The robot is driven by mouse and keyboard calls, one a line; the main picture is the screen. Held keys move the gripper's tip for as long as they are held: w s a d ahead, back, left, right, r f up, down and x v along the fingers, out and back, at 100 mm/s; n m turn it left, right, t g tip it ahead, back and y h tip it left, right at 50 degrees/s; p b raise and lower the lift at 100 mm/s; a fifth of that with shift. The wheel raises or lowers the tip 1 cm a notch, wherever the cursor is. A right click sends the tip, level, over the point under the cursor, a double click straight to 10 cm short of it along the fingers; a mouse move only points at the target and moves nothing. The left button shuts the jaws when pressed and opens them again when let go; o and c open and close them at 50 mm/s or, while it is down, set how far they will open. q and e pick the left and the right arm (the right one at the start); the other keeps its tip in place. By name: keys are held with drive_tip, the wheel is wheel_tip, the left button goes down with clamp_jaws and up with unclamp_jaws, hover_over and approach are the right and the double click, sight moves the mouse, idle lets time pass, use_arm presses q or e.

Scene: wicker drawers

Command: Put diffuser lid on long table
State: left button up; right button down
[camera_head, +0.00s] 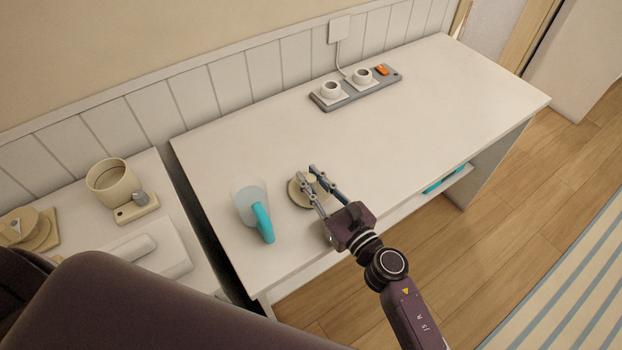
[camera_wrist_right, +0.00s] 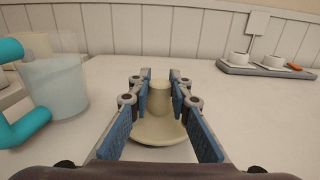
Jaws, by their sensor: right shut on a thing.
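The diffuser lid (camera_head: 297,197) is a cream disc with an upright knob. It is at the front left part of the white long table (camera_head: 400,130), on or just above its top; I cannot tell if it touches. My right gripper (camera_head: 308,174) is shut on the knob of the lid, with a finger on each side. In the right wrist view the lid (camera_wrist_right: 158,132) is upright between the fingers of the gripper (camera_wrist_right: 160,78). The gripper hides part of the lid in the head view. My left gripper is not in view.
A clear pitcher with a teal handle (camera_head: 262,223) stands just left of the lid. A lower cabinet on the left bears a cream pot (camera_head: 112,186). The table's middle and right are clear.

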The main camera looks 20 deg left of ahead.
sight(314, 184)
drive_tip(key=shift+f, duration=0.2)
drive_tip(key=c, duration=1.8)
unclamp_jaws()
drive_tip(key=shift+r, duration=0.1)
drive_tip(key=shift+r, duration=0.25)
drive_tip(key=v, duration=0.6)
drive_tip(key=shift+s+d+f+b, duration=0.15)
drive_tip(key=shift+d+f+b, duration=0.1)
drive_tip(key=shift+d+b, duration=0.1)
drive_tip(key=shift+s+d+r, duration=0.1)
drive_tip(key=shift+s+d, duration=0.2)
